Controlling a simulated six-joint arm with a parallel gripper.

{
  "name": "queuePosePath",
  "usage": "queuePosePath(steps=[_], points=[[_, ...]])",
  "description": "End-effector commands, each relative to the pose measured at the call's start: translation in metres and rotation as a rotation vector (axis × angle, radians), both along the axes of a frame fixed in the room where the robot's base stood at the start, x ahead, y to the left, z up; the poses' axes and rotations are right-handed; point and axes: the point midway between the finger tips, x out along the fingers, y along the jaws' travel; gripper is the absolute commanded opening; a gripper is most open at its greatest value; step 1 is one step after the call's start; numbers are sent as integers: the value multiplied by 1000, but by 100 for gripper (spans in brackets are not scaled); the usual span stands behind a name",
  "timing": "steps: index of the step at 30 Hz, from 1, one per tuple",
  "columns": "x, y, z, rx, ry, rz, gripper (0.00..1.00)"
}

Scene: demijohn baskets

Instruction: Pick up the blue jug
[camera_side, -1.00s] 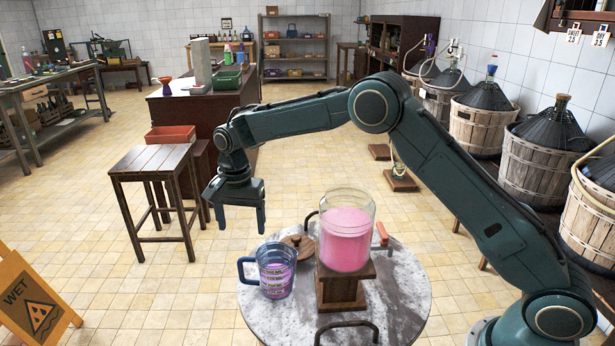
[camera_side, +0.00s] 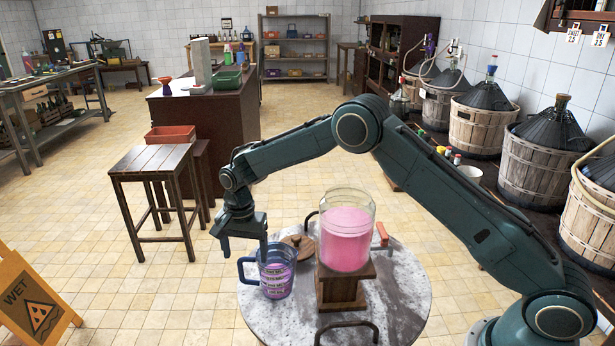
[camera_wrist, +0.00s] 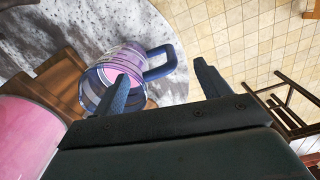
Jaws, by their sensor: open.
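The blue jug (camera_side: 275,272) is clear with a blue rim and handle and holds pink liquid. It stands upright at the left edge of the round table (camera_side: 400,312), its handle pointing left. My gripper (camera_side: 243,254) is open and empty, just above the jug's handle side. In the wrist view the jug (camera_wrist: 132,62) shows from above, with its handle (camera_wrist: 162,62) between the two fingers of my gripper (camera_wrist: 165,85). One finger overlaps the jug's body in that view; I cannot tell whether it touches.
A large glass jar (camera_side: 346,232) of pink liquid stands on a wooden block (camera_side: 341,288) right of the jug. A wooden lid (camera_side: 298,244) lies behind the jug. A wooden stool (camera_side: 153,165) stands to the left.

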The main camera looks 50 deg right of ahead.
Motion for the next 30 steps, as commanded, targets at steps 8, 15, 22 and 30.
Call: queuePosePath(steps=[8, 15, 22, 30], points=[[-1, 0, -9, -1, 3, 0, 75], [-3, 0, -37, -1, 3, 0, 75], [-3, 0, -51, 0, 0, 0, 75], [-3, 0, -52, 0, 0, 0, 75]])
